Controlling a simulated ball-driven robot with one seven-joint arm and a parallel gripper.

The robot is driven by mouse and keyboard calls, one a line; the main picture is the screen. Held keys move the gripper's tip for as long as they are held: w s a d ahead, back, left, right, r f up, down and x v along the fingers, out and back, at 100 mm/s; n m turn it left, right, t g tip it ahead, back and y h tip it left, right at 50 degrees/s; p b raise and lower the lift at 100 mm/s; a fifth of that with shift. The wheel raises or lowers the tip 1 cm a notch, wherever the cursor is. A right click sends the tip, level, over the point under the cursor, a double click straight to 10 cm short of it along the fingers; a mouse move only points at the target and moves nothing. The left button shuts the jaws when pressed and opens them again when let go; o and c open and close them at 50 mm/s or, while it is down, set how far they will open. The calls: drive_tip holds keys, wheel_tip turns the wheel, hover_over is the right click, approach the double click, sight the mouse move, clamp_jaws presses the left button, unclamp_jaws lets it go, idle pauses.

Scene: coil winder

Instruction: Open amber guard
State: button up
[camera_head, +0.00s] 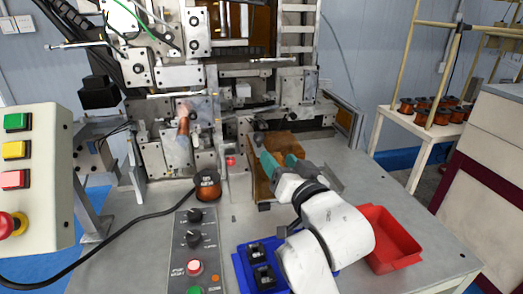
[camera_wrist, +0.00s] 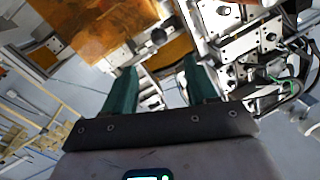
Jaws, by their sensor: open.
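The amber guard (camera_head: 258,184) is a see-through orange-brown panel at the lower front of the coil winder. In the head view part of it is hidden behind my gripper. A large amber panel (camera_wrist: 100,25) fills the upper left of the wrist view, and a smaller amber piece shows between and beyond my fingers. My gripper (camera_head: 275,163) has green fingers and is at the guard, on its right side in the head view. In the wrist view the fingers of my gripper (camera_wrist: 160,70) are apart with nothing held between them. I cannot tell whether they touch the guard.
A red tray (camera_head: 388,238) and a blue tray (camera_head: 240,268) with black parts flank my arm. A control panel (camera_head: 190,245) and a copper spool (camera_head: 207,185) lie left. A button box (camera_head: 30,190) stands far left. A shelf with coils (camera_head: 425,112) stands right.

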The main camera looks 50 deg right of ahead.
sight(261, 140)
drive_tip(key=p+x, duration=0.2)
drive_tip(key=x, duration=0.8)
drive_tip(key=shift+w+d+f, duration=0.2)
drive_tip(key=shift+w, duration=0.15)
clamp_jaws()
idle(0.3)
